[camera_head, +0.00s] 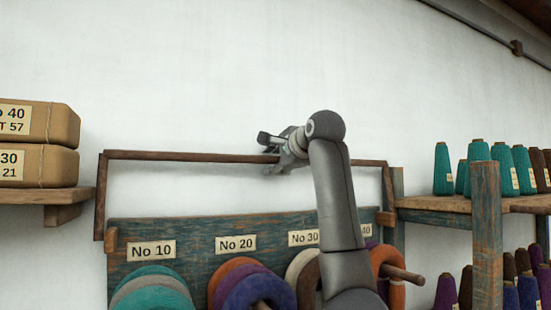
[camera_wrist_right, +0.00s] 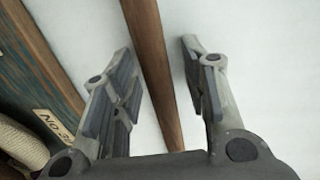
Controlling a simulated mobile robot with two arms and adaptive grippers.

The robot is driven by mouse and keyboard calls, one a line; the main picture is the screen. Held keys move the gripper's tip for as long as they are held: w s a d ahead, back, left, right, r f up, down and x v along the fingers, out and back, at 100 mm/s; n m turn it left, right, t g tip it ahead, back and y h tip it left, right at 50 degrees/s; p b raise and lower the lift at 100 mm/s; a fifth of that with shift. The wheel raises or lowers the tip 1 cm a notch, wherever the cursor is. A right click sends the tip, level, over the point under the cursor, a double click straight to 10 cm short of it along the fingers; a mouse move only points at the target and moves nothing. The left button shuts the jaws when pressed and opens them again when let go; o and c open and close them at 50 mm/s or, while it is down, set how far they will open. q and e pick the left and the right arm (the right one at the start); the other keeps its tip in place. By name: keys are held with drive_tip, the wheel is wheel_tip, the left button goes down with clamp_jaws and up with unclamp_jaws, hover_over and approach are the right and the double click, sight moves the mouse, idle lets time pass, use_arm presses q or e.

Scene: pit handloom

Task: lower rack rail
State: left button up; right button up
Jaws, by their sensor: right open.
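The rack rail (camera_head: 190,157) is a long brown wooden bar. It is raised above the blue-green rack board (camera_head: 195,232), with side arms coming down at both ends. My right gripper (camera_head: 272,152) is at the rail, right of its middle. In the right wrist view the rail (camera_wrist_right: 152,70) passes between the two open fingers of the gripper (camera_wrist_right: 165,85). White wall shows between the rail and the right-hand finger, and the left-hand finger is close to the rail. My left gripper is not in view.
Yarn hanks in teal (camera_head: 150,292), purple (camera_head: 258,291) and orange (camera_head: 391,270) hang on pegs below number labels. Wrapped packets (camera_head: 38,165) sit on a left shelf (camera_head: 40,196). Teal cones (camera_head: 443,170) stand on a right shelf (camera_head: 440,203) behind a post (camera_head: 486,235). The wall above the rail is clear.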

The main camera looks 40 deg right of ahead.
drive_tip(key=shift+c, duration=0.9)
drive_tip(key=shift+f, duration=0.1)
drive_tip(key=c, duration=0.7)
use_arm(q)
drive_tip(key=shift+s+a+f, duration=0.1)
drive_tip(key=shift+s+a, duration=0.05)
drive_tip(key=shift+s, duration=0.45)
use_arm(e)
clamp_jaws()
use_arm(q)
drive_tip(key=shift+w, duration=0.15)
